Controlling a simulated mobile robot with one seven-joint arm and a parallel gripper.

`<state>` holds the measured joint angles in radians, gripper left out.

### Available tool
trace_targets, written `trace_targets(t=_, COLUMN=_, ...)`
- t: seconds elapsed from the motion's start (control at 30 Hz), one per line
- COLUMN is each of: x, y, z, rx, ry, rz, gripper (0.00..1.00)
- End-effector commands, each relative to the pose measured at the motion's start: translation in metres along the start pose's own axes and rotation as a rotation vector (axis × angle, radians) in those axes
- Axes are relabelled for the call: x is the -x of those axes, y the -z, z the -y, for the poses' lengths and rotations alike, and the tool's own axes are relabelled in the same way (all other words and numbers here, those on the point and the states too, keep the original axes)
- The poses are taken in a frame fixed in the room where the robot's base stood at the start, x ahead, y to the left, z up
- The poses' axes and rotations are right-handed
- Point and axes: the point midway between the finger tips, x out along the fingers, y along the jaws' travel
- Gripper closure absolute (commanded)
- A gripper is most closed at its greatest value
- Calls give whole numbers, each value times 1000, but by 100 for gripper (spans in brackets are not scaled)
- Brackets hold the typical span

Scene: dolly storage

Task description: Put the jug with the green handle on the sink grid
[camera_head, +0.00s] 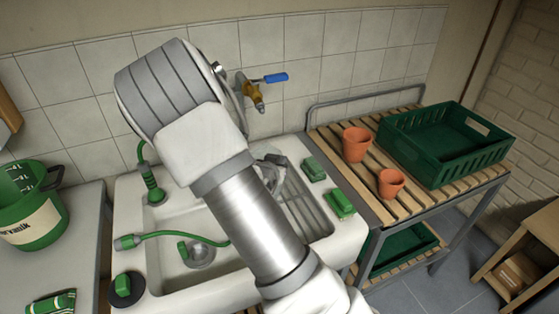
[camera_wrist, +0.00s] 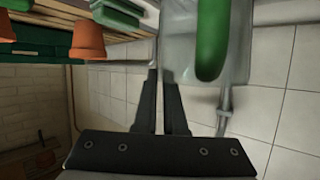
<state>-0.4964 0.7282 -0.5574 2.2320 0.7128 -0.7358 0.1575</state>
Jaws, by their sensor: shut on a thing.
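The jug (camera_wrist: 190,50) has a clear grey body and a green handle (camera_wrist: 212,45), at the top of the wrist view. My gripper (camera_wrist: 160,73) is shut on the jug at the left edge of its body, with its two dark fingers close together. In the head view my arm hides most of the gripper and jug. A greyish shape shows just right of the arm, too unclear to name. The sink grid (camera_head: 308,212) is a set of grey bars in the right part of the white sink (camera_head: 190,293), partly behind my arm.
Green blocks (camera_head: 340,203) lie on the sink's right rim. A slatted table (camera_head: 405,208) to the right holds terracotta pots (camera_head: 356,144) and a green crate (camera_head: 400,129). A brass tap with a blue lever (camera_head: 272,78) is on the wall. A green hose (camera_head: 190,234) crosses the left basin.

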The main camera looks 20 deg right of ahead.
Motion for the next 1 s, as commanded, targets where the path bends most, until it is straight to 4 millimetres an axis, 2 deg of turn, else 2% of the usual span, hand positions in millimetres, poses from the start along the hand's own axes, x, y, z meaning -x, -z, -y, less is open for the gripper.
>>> trace_targets(t=0.1, x=-1, y=-2, z=0, rx=0, ry=0, rz=-1, gripper=100)
trace_targets(t=0.13, x=-1, y=-2, z=0, rx=0, ry=0, rz=0, gripper=88)
trace_targets(t=0.3, x=0, y=-1, z=0, rx=1, ry=0, rz=0, gripper=61)
trace_targets(t=0.67, x=3, y=1, z=0, rx=1, ry=1, rz=0, gripper=61)
trace_targets(t=0.77, x=16, y=1, z=2, rx=0, ry=4, rz=1, gripper=61)
trace_targets(t=1.0, x=68, y=1, z=1, rx=0, ry=5, rz=2, gripper=61)
